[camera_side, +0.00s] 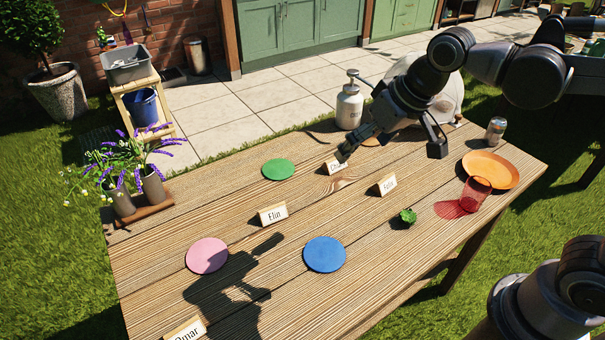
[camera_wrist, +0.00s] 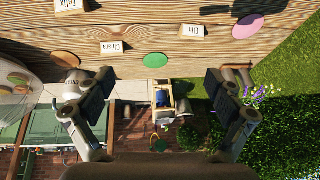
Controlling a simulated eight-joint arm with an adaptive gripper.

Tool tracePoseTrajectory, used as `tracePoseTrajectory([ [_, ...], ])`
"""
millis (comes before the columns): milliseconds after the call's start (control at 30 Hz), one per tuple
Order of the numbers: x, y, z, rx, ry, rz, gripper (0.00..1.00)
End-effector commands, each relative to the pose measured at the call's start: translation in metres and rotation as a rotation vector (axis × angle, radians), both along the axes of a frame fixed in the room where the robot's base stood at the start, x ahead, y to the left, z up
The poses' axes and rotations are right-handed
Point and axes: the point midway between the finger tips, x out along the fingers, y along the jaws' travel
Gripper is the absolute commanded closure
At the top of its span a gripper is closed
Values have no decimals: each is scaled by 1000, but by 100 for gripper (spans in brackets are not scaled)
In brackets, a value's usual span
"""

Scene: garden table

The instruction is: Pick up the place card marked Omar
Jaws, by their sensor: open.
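The place card marked Omar (camera_side: 185,331) stands on the wooden table at its near left end in the side view. The bottom edge of the picture cuts it off, and it is not seen in the wrist view. My gripper (camera_side: 390,152) is open and empty above the far right part of the table, well away from the Omar card. In the wrist view my gripper (camera_wrist: 157,92) shows its two fingers wide apart with nothing between them.
Cards Elin (camera_side: 273,214), Felix (camera_side: 387,184) and Chiara (camera_wrist: 112,47) stand on the table (camera_side: 290,290). Green (camera_side: 278,169), pink (camera_side: 207,255) and blue (camera_side: 324,254) discs lie flat.

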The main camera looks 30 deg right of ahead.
Motion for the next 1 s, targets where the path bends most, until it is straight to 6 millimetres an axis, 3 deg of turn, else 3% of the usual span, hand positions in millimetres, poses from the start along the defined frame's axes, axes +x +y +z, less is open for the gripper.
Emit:
tracePoseTrajectory([
  [200,34,74,6,18,101,31,8],
  [500,55,186,-11,7,234,55,8],
  [767,45,289,-47,-38,337,70,8],
  [1000,13,370,-91,-95,409,74,8],
])
